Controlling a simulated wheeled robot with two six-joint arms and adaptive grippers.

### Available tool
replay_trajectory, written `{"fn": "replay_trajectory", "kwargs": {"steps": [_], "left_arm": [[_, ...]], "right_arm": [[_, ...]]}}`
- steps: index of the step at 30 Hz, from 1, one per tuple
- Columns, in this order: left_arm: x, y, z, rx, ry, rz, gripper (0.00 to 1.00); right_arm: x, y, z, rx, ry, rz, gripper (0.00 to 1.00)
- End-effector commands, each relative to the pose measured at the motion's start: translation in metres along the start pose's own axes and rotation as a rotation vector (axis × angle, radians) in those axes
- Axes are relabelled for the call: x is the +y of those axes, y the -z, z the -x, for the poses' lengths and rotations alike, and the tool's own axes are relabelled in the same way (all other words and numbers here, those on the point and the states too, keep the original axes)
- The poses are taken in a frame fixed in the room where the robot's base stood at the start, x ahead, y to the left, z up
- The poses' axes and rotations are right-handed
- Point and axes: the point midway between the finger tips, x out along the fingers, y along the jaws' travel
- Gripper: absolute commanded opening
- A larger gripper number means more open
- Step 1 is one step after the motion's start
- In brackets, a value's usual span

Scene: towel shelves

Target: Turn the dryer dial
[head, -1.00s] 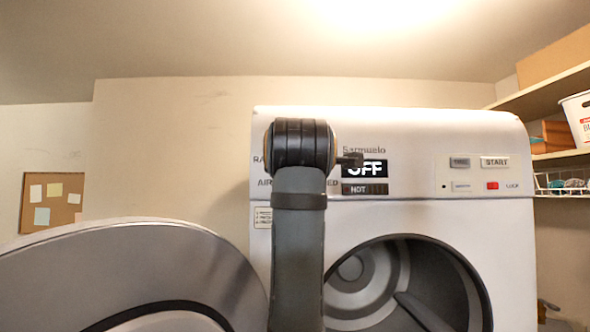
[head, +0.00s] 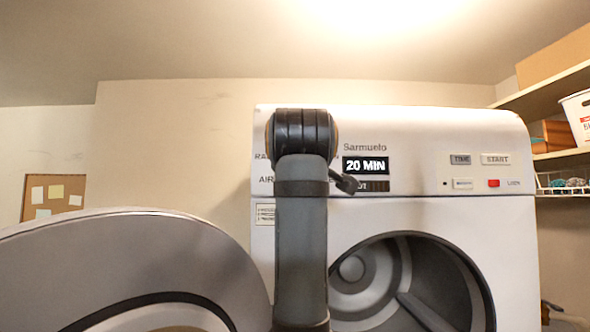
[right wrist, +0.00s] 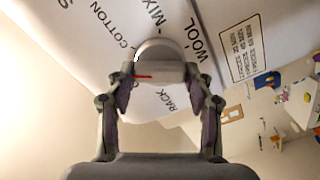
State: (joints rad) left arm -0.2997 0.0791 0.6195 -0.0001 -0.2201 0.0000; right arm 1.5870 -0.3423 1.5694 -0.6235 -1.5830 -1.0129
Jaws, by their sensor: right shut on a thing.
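The white dryer (head: 430,150) faces me with its round drum opening below the control panel. Its display (head: 366,166) reads 20 MIN. The dial is hidden behind my right arm in the head view. In the right wrist view the pale dial (right wrist: 159,52), with a red mark on its edge, sits between the fingers of my right gripper (right wrist: 161,78), which is shut on it. Printed labels such as COTTON, WOOL and RACK surround the dial. My left gripper is in no view.
The round grey dryer door (head: 130,260) stands open at lower left. Shelves (head: 548,103) with boxes and a white bin (head: 578,115) are at the right. A cork board (head: 52,197) hangs on the left wall.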

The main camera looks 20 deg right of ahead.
Motion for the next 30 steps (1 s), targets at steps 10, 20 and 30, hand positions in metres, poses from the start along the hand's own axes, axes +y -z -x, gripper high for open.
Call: {"fn": "replay_trajectory", "kwargs": {"steps": [10,20,30], "left_arm": [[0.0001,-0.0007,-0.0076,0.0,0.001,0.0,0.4],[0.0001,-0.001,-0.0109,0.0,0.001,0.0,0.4],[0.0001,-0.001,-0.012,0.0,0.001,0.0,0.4]], "right_arm": [[-0.0023,-0.0011,-0.0006,-0.003,0.004,-0.325,0.21],[-0.0035,-0.0014,-0.0011,-0.006,0.006,-0.638,0.21],[-0.0044,-0.0014,-0.0016,-0.01,0.008,-0.96,0.21]]}}
